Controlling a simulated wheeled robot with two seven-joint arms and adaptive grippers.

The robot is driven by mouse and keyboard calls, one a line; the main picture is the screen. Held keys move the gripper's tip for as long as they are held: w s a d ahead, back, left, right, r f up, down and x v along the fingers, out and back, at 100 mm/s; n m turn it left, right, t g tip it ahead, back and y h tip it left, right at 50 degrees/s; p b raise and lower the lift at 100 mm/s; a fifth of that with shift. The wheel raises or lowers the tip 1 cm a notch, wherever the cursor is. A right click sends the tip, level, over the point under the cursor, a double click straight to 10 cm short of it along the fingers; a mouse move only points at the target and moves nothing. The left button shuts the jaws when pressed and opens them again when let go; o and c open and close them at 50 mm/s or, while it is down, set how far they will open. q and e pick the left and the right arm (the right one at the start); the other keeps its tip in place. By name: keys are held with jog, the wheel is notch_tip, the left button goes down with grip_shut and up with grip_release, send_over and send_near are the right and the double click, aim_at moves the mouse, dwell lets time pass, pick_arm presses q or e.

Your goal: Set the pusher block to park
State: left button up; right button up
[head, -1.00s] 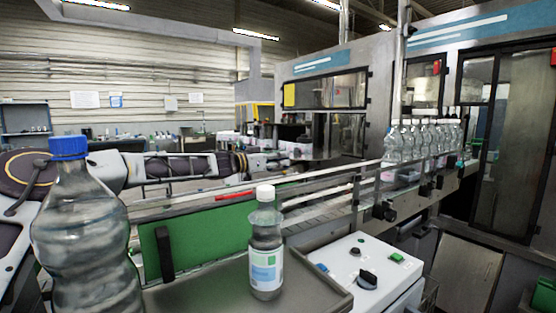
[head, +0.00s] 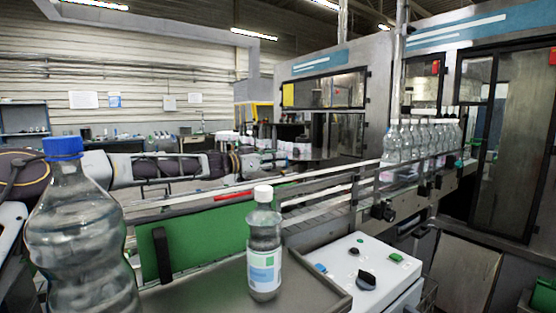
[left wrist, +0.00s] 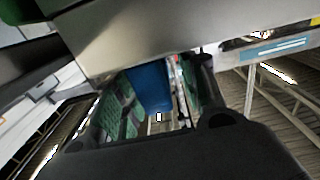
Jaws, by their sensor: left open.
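My left gripper (head: 268,161) reaches in from the left behind the conveyor rail in the head view. It is small and partly hidden there. In the left wrist view its two fingers (left wrist: 158,112), with green pads, stand apart. A blue block (left wrist: 148,88) shows between them, under a wide grey metal part (left wrist: 150,40). It may be the pusher block; I cannot tell whether the fingers touch it. I cannot make out the block in the head view. My right gripper is not in view.
A blue-capped bottle (head: 75,240) stands close at the left. A white-capped labelled bottle (head: 264,255) stands on a grey tray (head: 205,285). A control box (head: 350,285) with a black knob is beside it. Several bottles (head: 420,140) line the conveyor at the right.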

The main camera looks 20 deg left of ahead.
pick_arm(q)
jog(key=v, duration=0.9)
jog(key=shift+s+a, duration=0.25)
jog(key=shift+s, duration=0.05)
jog(key=shift+r, duration=0.15)
dwell(0.4)
